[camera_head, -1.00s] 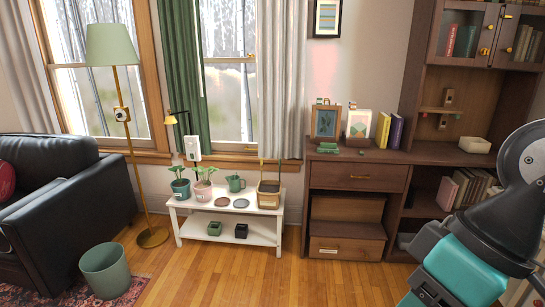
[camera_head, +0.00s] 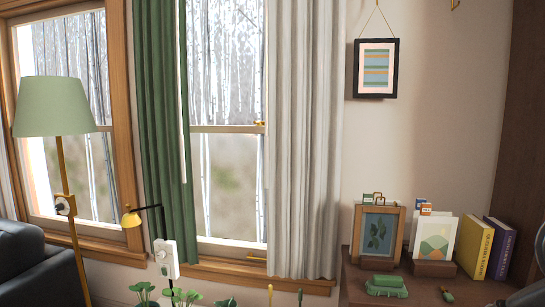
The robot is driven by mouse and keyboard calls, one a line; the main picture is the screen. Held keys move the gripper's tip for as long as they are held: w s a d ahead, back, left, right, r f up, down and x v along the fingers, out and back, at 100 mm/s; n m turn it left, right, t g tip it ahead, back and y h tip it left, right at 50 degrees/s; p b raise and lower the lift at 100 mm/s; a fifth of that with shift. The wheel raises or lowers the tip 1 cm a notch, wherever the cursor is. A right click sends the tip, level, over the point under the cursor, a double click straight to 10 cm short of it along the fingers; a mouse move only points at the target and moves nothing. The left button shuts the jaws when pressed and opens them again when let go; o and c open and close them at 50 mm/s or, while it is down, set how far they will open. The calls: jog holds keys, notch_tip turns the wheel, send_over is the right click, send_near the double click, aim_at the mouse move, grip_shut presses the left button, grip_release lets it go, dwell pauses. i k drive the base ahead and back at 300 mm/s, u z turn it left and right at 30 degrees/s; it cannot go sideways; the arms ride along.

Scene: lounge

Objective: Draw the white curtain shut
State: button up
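The white curtain (camera_head: 305,140) hangs in gathered folds at the right side of the right-hand window (camera_head: 228,130). The green curtain (camera_head: 168,120) hangs gathered at that window's left side. A wide strip of glass with bare trees outside shows between the two curtains. A thin white rod (camera_head: 183,100) hangs along the green curtain's right edge. The tops of the curtains are out of the picture. My gripper is not in view; only a dark part of my arm shows at the right edge.
A green-shaded floor lamp (camera_head: 55,107) and a black sofa (camera_head: 38,272) stand at left. A wooden cabinet (camera_head: 352,292) holding frames and books is right of the white curtain.

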aim_at(277, 12)
jog(key=i, duration=1.05)
jog(key=u, duration=2.5)
jog(key=i, duration=1.35)
jog(key=z, duration=3.25)
